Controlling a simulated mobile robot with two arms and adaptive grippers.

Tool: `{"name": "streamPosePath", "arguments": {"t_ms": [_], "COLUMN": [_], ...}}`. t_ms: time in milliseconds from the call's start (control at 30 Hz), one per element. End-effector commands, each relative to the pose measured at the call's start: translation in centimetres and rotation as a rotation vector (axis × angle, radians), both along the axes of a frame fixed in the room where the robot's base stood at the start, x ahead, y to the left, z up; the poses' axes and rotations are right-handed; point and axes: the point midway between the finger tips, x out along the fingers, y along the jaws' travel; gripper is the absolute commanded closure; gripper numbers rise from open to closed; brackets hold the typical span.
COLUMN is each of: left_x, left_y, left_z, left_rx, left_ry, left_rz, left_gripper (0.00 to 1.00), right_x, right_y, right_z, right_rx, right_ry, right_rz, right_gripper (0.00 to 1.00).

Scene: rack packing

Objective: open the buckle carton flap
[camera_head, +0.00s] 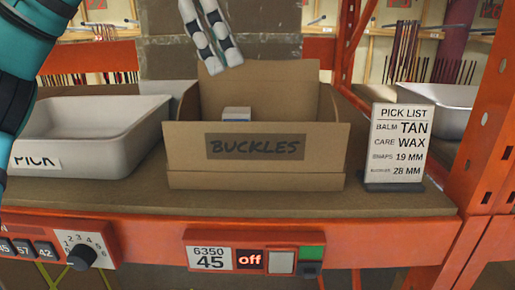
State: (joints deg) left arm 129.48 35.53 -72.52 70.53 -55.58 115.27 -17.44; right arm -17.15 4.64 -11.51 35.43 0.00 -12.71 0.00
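The buckle carton (190,150) is a brown cardboard box marked BUCKLES on the shelf, in the middle of the head view. Its top is open, and a cardboard flap (280,82) stands up at its back. A small white and blue box (237,114) shows inside; the rest of the inside is hidden by the front wall. My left gripper (225,66) reaches down from the top edge, its two black and white fingers close together. Its tips are at the flap's upper left edge; I cannot tell whether they touch it. My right gripper is not in view.
A grey-white bin (90,150) stands left of the carton. A pick list sign (397,145) stands to its right, with another bin (440,115) behind. Orange rack posts (487,135) rise at the right. A control panel (255,258) is on the front beam.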

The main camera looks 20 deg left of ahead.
Motion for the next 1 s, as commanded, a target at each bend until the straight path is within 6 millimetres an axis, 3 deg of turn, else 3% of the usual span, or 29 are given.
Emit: {"name": "streamPosePath", "arguments": {"t_ms": [33,200,300,500,600,800,1000], "left_x": [0.2,0.6,0.8,1.3,1.4,1.7,1.7], "left_y": [-0.4,-1.8,-2.6,-4.0,-4.6,-5.4,-5.6], "left_z": [-1.7,-5.0,-7.1,-10.4,-11.9,-13.7,-14.2], "left_rx": [-0.001,-0.001,-0.003,0.0,-0.001,-0.003,-0.004], "left_ry": [0.004,0.005,0.004,0.002,0.003,0.002,0.002], "left_rz": [-0.003,-0.003,-0.002,0.002,0.002,0.003,0.003], "left_gripper": [0.73,0.73,0.73,0.73,0.73,0.73,0.73], "right_x": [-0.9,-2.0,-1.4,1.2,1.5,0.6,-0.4], "right_y": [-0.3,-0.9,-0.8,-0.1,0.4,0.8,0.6], "right_z": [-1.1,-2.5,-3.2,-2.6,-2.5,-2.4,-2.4], "right_rx": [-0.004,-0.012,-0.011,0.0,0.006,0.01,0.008], "right_ry": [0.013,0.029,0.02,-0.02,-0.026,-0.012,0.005], "right_rz": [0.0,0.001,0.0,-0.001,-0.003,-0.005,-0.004], "right_gripper": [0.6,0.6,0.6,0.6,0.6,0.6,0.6]}}
